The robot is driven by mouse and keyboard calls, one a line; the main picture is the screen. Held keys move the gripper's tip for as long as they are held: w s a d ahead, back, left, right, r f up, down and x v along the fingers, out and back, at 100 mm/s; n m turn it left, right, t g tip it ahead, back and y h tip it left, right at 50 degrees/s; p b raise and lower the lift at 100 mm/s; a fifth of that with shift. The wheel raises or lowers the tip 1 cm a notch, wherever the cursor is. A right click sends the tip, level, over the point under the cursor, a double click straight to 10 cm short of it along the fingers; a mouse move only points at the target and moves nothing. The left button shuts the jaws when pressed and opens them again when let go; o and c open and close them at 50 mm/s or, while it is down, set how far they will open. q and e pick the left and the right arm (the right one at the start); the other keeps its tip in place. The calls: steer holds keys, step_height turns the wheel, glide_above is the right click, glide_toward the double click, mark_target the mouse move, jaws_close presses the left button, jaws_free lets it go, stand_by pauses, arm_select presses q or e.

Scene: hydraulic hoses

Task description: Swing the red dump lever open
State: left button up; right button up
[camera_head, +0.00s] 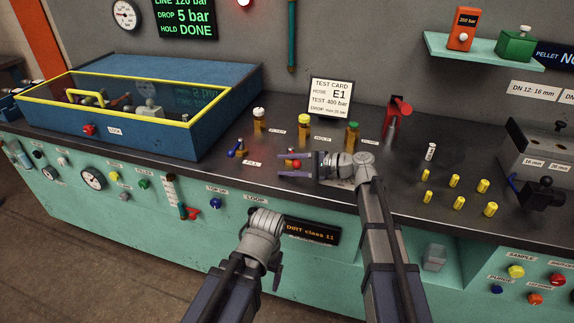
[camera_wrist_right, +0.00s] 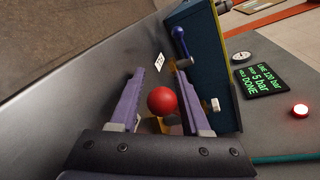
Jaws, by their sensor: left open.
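The red lever shows as a round red knob (camera_wrist_right: 162,100) between the two fingers of my right gripper (camera_wrist_right: 160,76) in the right wrist view. The lever's stem and base are mostly hidden. My left gripper (camera_head: 275,278) hangs in front of the bench panel, pointing down, open and away from the lever.
A blue lever (camera_head: 237,149) stands just left of the right gripper. A blue case with a yellow rim (camera_head: 190,123) fills the left. Several brass fittings (camera_head: 455,181) stand to the right.

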steer(key=shift+r, duration=0.1)
arm_select(q)
step_height(320, 180, up, 10)
steer(key=p, duration=1)
arm_select(e)
step_height(320, 180, up, 10)
